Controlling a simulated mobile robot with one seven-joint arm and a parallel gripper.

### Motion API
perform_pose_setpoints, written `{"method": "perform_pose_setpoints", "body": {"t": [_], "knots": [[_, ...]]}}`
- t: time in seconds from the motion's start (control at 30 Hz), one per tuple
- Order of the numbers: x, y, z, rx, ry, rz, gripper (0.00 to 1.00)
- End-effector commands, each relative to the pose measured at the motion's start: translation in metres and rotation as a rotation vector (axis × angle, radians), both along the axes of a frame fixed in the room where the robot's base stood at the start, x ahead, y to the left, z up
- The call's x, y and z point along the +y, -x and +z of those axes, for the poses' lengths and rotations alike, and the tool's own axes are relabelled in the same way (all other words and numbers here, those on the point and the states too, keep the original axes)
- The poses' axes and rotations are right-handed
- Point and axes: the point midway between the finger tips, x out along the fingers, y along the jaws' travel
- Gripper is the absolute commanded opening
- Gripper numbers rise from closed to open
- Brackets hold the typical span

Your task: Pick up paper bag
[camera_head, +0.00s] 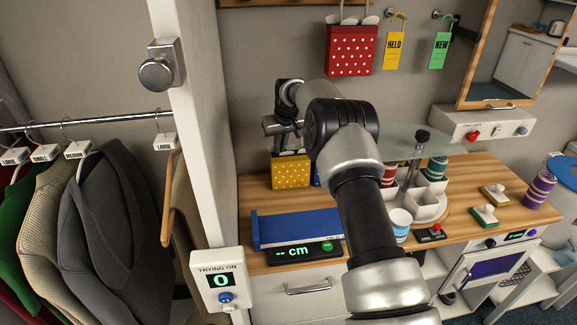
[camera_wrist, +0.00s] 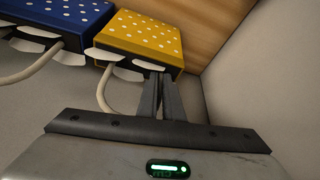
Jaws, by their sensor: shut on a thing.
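A yellow paper bag with white dots (camera_head: 290,173) stands on the wooden counter near the wall. In the wrist view the yellow bag (camera_wrist: 147,40) shows its white flaps and a pale looped handle. My gripper (camera_head: 283,130) is above this bag in the head view. In the wrist view my gripper's fingers (camera_wrist: 158,80) are close together at the bag's top edge, shut on the yellow bag, though the exact part held is hard to see. A blue dotted bag (camera_wrist: 62,20) is beside it, mostly hidden by my arm in the head view. A red dotted bag (camera_head: 351,50) hangs on the wall.
A blue tray-like block (camera_head: 298,229) and a "cm" display (camera_head: 292,253) lie on the counter in front of the bag. A white post (camera_head: 200,130) and hanging clothes (camera_head: 100,215) are at left. A glass-topped carousel with cups (camera_head: 428,200) stands right of my arm.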

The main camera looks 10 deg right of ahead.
Motion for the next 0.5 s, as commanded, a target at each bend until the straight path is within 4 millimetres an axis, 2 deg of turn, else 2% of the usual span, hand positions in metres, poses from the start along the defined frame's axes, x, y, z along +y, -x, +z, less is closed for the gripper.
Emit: {"method": "perform_pose_setpoints", "body": {"t": [0.27, 0.5], "knots": [[0.0, -0.001, 0.01, -0.004, 0.0, 0.0, 0.0], [0.0, -0.001, 0.045, -0.006, 0.0, 0.0, 0.0]]}}
